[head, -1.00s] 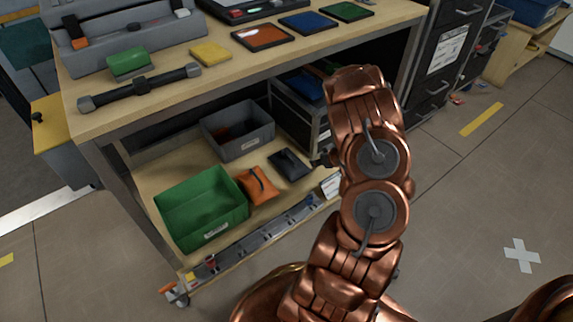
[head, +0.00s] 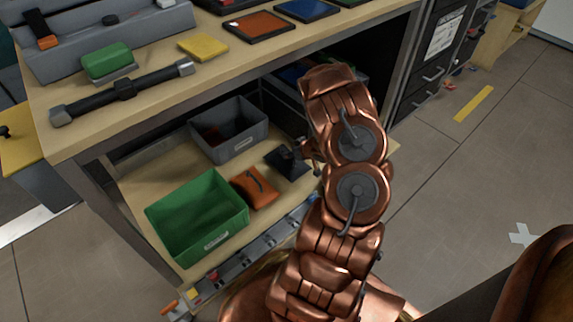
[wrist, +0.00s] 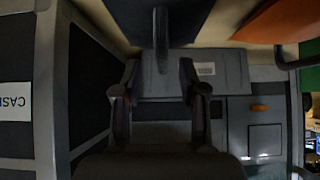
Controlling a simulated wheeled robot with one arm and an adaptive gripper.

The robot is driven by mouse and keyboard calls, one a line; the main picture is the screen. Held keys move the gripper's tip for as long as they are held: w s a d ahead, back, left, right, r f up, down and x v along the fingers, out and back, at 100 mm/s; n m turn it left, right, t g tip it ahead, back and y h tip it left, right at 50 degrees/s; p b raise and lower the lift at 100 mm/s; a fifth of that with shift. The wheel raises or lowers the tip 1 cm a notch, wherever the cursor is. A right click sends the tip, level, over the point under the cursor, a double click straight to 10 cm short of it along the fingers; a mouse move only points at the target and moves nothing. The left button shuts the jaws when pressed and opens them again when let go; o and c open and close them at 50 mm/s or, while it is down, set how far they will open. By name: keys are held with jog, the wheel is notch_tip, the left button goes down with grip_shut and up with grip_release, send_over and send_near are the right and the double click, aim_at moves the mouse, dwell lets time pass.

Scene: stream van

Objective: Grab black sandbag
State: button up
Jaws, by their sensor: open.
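The black sandbag (head: 282,165) lies on the lower shelf of the workbench, right of the orange sandbag (head: 254,187). My gripper (head: 297,155) is at the black sandbag and hides part of it. In the wrist view, the dark underside-like face of the black sandbag (wrist: 190,18) is at the top, and its strap (wrist: 161,42) points toward the space between my open fingers (wrist: 158,75). The fingers stand on either side of the strap's line, apart from it. The orange sandbag (wrist: 275,20) shows at upper right.
A green bin (head: 197,215) and a grey bin (head: 228,130) stand on the same shelf. A tool strip (head: 255,250) runs along the shelf's front edge. Open floor lies at right.

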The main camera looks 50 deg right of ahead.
jog(key=shift+b+x, duration=0.4)
jog(key=shift+x, duration=1.15)
jog(key=shift+a, duration=0.1)
jog(key=shift+c, duration=0.4)
grip_shut()
